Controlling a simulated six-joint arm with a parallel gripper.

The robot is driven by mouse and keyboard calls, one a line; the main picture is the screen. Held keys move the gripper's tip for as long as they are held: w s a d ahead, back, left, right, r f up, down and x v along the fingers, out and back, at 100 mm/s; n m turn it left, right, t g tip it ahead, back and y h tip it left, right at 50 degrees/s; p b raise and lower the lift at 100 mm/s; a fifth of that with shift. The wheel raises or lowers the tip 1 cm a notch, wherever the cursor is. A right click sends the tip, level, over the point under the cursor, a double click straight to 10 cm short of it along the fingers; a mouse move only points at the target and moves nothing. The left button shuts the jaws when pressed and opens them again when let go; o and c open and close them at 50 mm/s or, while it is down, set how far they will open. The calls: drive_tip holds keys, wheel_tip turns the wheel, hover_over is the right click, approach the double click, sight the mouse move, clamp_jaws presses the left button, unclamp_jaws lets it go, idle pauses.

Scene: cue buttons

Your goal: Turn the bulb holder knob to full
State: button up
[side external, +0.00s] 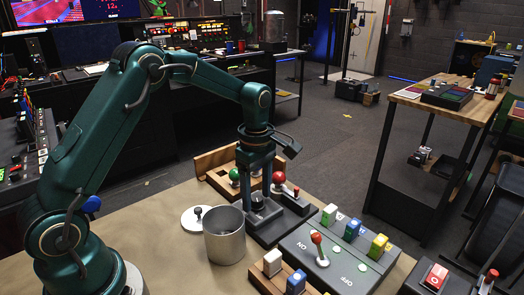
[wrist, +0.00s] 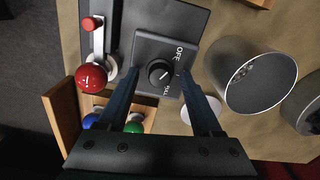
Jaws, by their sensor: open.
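The bulb holder knob (wrist: 159,72) is a round black dial on a dark grey plate (wrist: 172,45) marked OFF and FULL. Its pointer's exact direction is too small to tell. My gripper (wrist: 160,78) is open, with one finger on each side of the knob and nothing held. I cannot tell whether the fingers touch it. In the side view my gripper (side external: 259,200) points down over the plate and hides most of the knob. A red bulb (wrist: 92,76) stands beside the plate; it also shows in the side view (side external: 279,178).
A red-tipped lever (wrist: 90,23) is near the red bulb. A wooden rack (wrist: 58,110) holds blue and green bulbs. A metal can (side external: 224,238) stands close to the plate. A panel (side external: 330,262) with a red-knobbed switch and coloured blocks is at right.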

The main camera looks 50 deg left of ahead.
clamp_jaws()
drive_tip(key=shift+m, duration=0.4)
drive_tip(key=m, duration=0.4)
drive_tip(key=shift+m, duration=0.4)
drive_tip(key=m, duration=1.2)
drive_tip(key=shift+m, duration=0.4)
drive_tip(key=m, duration=0.5)
drive_tip(key=shift+m, duration=0.3)
unclamp_jaws()
